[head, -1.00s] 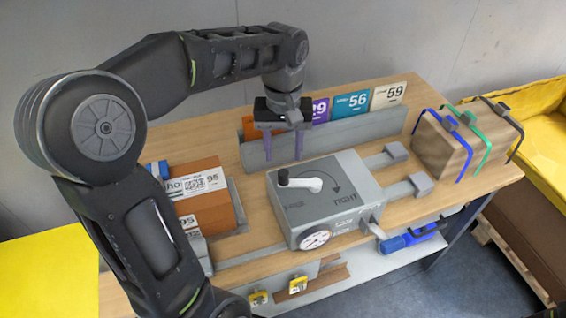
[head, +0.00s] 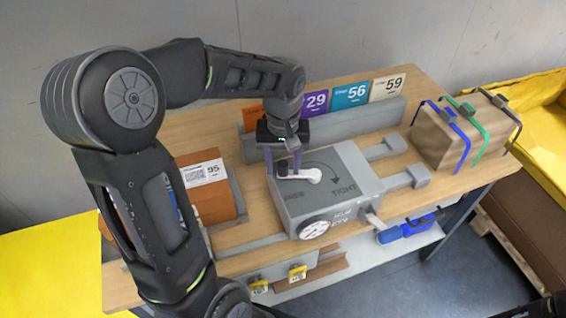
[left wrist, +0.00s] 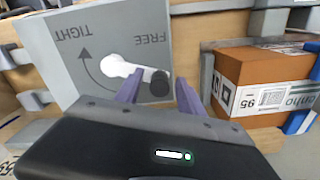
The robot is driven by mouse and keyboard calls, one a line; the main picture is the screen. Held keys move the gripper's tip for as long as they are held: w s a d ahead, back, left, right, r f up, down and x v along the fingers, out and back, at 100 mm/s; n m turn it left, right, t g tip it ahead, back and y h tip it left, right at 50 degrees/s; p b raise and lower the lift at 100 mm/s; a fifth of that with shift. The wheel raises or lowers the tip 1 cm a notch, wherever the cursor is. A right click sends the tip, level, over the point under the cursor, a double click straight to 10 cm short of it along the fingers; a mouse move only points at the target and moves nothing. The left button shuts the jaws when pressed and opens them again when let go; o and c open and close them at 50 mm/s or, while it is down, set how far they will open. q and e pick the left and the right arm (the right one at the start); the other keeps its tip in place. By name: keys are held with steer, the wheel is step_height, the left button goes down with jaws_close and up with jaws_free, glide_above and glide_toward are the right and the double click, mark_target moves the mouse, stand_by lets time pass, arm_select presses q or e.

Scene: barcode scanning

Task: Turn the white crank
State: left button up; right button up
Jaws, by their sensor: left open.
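The white crank (head: 304,175) lies on top of a grey box (head: 354,205) marked TIGHT with a curved arrow. Its black knob (head: 283,170) is at the left end of the crank. My left gripper (head: 283,165) is open, pointing down, with its fingers around or just beside the knob; I cannot tell contact. In the left wrist view the crank (left wrist: 118,66) and knob (left wrist: 159,83) show between and just beyond the two purple fingers (left wrist: 158,90). The word FREE is near the knob there. My right gripper is not seen.
A brown carton (head: 208,190) with a barcode label stands left of the grey box. Numbered cards (head: 349,96) stand in a rack behind.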

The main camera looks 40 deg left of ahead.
arm_select(q)
steer(key=shift+c, duration=0.6)
jaws_close()
stand_by(0.8)
